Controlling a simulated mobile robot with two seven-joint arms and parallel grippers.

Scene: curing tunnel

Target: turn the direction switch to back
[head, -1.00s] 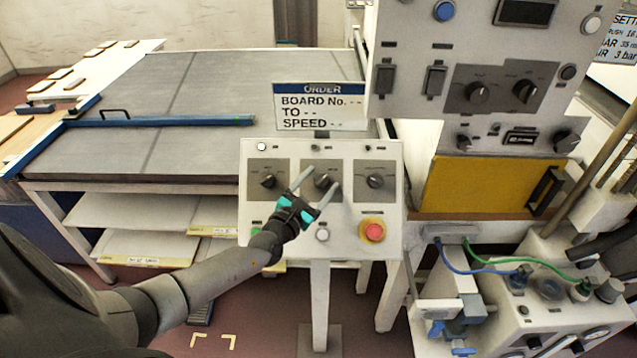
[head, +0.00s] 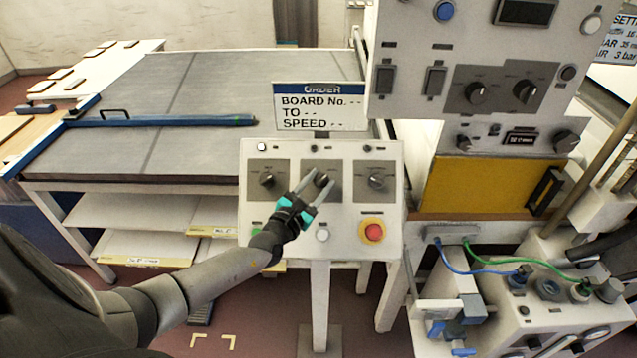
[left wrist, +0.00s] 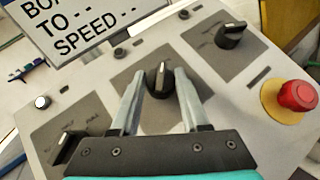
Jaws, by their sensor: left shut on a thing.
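The control panel (head: 350,238) is a pale sloped box with three dark rotary switches in a row. My left gripper (head: 323,176) reaches up to the middle rotary switch (head: 321,181), its jaws shut on it. In the left wrist view the two grey fingers (left wrist: 160,90) stand either side of that black knob (left wrist: 160,82), whose white pointer line points roughly up the picture. The labels round the switches are too small to read, so I cannot tell which one is the direction switch. My right gripper is not in view.
The left rotary switch (head: 267,180) and right rotary switch (head: 376,182) flank the held one. A red emergency button (head: 373,232) on a yellow base and a white button (head: 322,235) sit below. An order sign (head: 320,107) stands behind, beside a grey table (head: 200,80).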

